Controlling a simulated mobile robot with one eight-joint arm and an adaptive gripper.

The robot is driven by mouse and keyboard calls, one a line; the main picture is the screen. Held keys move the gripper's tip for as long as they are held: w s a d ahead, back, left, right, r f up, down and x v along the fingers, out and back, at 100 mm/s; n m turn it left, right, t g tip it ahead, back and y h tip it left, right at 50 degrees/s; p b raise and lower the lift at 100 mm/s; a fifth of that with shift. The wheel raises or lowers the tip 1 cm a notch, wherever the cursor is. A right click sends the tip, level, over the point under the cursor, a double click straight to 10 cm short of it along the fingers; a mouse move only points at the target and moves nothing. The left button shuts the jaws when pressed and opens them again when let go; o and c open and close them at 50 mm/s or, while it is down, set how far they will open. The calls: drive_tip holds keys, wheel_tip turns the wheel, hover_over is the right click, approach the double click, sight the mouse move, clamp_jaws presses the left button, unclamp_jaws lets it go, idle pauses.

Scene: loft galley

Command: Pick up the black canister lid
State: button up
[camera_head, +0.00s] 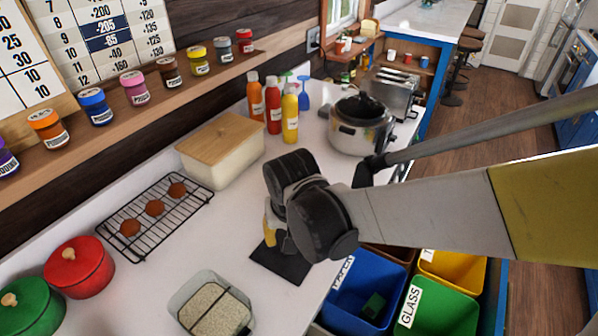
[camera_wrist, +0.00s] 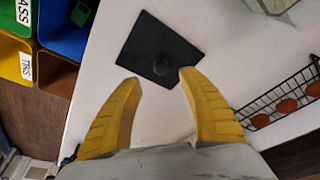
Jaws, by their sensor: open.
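The black canister lid (camera_wrist: 150,32) is a flat dark square with a small round knob in its middle. It lies on the white counter, knob up. In the head view the lid (camera_head: 283,266) is partly hidden behind my gripper (camera_head: 270,228). In the wrist view my gripper (camera_wrist: 159,78) is open, its two yellow fingers spread apart with the tips near the lid's close edge. Nothing is between the fingers. I cannot tell the exact height of the fingertips above the lid.
An open clear canister of pale grains (camera_head: 212,311) stands to the left of the lid. A wire rack (camera_head: 146,226) with brown round items and a wooden-lidded box (camera_head: 221,150) stand behind. Blue (camera_head: 360,296) and green (camera_head: 437,314) bins sit beyond the counter's edge.

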drive_tip(key=b, duration=0.1)
hover_over(287, 258)
wheel_tip(287, 258, down, 4)
drive_tip(key=shift+f, duration=0.1)
drive_tip(key=b+x, duration=0.2)
drive_tip(key=x, duration=0.3)
drive_tip(key=shift+w+f+b, duration=0.15)
drive_tip(key=shift+b, duration=0.2)
clamp_jaws()
